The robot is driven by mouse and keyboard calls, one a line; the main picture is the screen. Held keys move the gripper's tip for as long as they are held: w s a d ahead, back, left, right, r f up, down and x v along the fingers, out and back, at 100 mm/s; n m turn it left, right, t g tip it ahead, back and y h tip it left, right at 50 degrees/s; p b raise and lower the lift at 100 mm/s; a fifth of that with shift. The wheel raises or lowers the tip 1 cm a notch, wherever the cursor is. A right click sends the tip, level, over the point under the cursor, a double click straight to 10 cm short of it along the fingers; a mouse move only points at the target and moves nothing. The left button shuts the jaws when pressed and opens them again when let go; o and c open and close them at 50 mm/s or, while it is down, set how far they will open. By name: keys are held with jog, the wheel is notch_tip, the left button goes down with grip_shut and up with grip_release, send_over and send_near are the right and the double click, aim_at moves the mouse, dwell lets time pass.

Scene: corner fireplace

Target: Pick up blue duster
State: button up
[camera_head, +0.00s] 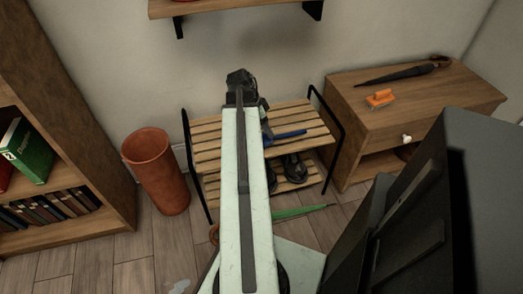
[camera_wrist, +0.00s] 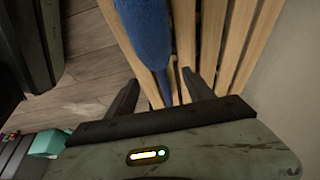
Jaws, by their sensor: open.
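The blue duster (camera_head: 287,135) lies on the top slats of a wooden rack (camera_head: 206,141), partly hidden behind my arm in the head view. In the wrist view the duster's fluffy blue part (camera_wrist: 148,32) is at the top, and its thinner blue end runs down between my fingers. My gripper (camera_wrist: 160,93) is open, with one dark finger on each side of the duster. I cannot tell whether either finger touches it. In the head view my arm hides most of the gripper.
Dark shoes (camera_head: 295,168) stand on the rack's lower shelf, and a green umbrella (camera_head: 300,212) lies on the floor. A terracotta bin (camera_head: 157,172) and a bookcase (camera_head: 95,150) are left. A wooden cabinet (camera_head: 450,95) at right bears an orange brush (camera_head: 380,98) and a dark umbrella (camera_head: 405,73).

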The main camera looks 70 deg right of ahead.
aim_at(266, 142)
jog(key=shift+b+x, duration=3.7)
jog(key=shift+x, duration=0.3)
jog(key=shift+a+r, duration=0.1)
jog(key=shift+r, duration=0.1)
grip_shut()
